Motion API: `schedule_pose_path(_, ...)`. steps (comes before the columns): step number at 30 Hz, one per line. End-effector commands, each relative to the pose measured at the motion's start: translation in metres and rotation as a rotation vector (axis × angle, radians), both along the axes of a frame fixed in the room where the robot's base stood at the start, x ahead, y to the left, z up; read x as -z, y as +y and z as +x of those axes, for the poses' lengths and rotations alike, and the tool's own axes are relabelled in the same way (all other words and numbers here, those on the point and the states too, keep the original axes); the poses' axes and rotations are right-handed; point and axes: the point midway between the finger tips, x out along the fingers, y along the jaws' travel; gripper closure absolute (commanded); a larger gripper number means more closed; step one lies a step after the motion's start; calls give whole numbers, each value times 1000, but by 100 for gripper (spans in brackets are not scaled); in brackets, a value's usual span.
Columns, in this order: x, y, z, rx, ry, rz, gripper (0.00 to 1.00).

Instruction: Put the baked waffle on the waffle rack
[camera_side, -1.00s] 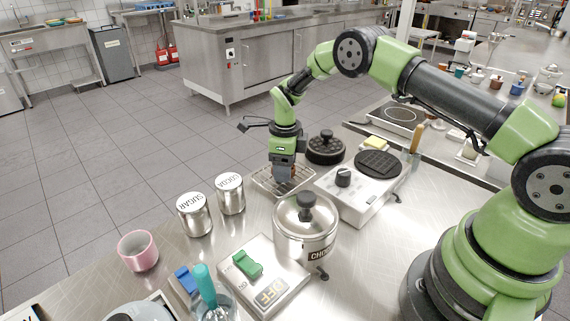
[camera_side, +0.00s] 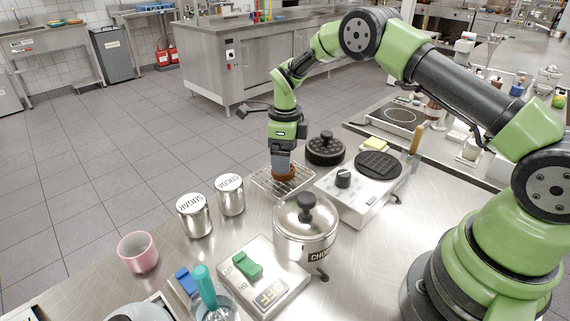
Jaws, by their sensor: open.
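The baked waffle (camera_side: 284,174) is a brown round piece on the wire waffle rack (camera_side: 266,184), towards the rack's back right part. My gripper (camera_side: 282,166) points down directly above the waffle, with its fingertips close to its top. The jaws are open, though the gap between the fingers is hard to see from this side. Part of the waffle is hidden behind the fingers.
The waffle iron's base (camera_side: 349,206) with its dark plate (camera_side: 378,164) stands right of the rack, and its round dark lid (camera_side: 325,149) lies behind. A steel pot (camera_side: 305,236) stands in front. Cocoa (camera_side: 230,194) and sugar (camera_side: 194,215) tins stand left.

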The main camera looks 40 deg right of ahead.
Motion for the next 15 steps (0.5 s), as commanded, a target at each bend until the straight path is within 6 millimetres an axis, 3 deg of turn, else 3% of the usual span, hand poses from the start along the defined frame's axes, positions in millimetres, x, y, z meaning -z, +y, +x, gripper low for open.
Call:
schedule_pose_path(6, -50, 0, 1, 1, -6, -1, 15)
schedule_pose_path(15, -83, 0, 0, 0, 0, 0, 15)
